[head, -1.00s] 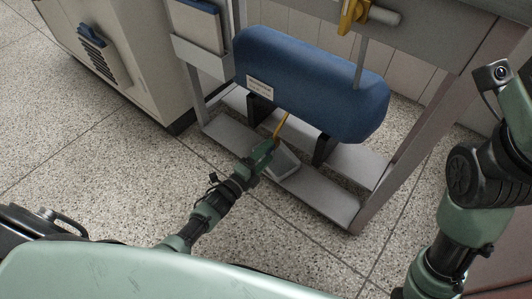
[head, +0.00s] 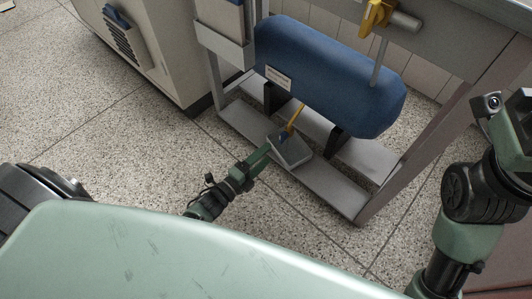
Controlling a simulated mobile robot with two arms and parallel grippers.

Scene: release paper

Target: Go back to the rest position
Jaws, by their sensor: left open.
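My left gripper (head: 264,153) reaches in low at the centre of the head view, open, its tips close to a grey flat block (head: 290,151). Whether the tips touch the block cannot be told. The block has a small blue part on top, and a yellow bar (head: 296,117) rises from it toward the blue cylinder. My right arm (head: 470,195) stands bent at the right side; its gripper does not show.
A beige cabinet (head: 165,50) stands at upper left. A yellow clamp (head: 376,16) sits at the top. The speckled floor (head: 100,150) at left is clear.

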